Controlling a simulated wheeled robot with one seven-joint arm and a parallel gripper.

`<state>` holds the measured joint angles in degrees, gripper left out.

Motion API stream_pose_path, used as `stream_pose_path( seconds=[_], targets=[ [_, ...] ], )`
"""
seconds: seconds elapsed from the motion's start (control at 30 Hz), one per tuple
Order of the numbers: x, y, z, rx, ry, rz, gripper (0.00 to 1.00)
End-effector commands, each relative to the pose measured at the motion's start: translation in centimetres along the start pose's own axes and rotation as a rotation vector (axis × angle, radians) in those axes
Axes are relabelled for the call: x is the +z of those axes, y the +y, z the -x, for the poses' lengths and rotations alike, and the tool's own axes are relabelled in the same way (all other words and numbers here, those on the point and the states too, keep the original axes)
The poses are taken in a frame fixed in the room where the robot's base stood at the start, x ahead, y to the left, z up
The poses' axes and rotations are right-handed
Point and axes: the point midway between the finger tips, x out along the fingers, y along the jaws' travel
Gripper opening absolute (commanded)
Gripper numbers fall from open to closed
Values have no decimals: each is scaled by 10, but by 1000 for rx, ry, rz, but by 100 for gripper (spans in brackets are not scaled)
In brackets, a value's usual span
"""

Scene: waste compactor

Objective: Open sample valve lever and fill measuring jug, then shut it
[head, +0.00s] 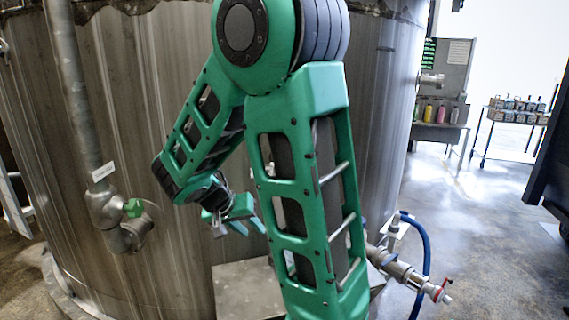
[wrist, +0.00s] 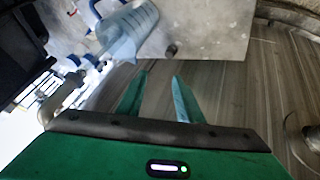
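My gripper (head: 240,228) hangs in front of the big steel tank, with its fingers apart and nothing between them. In the wrist view its two fingers (wrist: 158,85) are spread. A clear, bluish measuring jug (wrist: 132,32) with marks on its side is in the upper left of the wrist view, on or over a pale metal plate, apart from my fingers. My arm seems to hide the jug in the head view. A pipe fitting with a red handle (head: 442,289) sticks out at the lower right. Which handle is the sample valve lever I cannot tell.
The steel tank (head: 110,110) fills the left and middle. A pipe with a green-handled valve (head: 133,208) runs down its left side. A metal plate (head: 235,293) juts out low in front. A blue hose (head: 425,245) hangs at right. Open floor (head: 485,220) lies farther right.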

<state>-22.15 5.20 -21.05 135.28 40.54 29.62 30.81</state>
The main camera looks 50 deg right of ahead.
Motion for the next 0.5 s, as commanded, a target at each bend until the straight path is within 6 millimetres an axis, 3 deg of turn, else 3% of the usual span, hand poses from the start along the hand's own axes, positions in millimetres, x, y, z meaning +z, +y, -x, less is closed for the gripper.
stream_pose_path(
  seconds=[0.17,0.3,0.5],
  targets=[
    [-47,30,-3,257,217,-232,33],
    [-82,50,24,398,448,-406,33],
    [-110,64,76,488,730,-580,33]
  ],
)
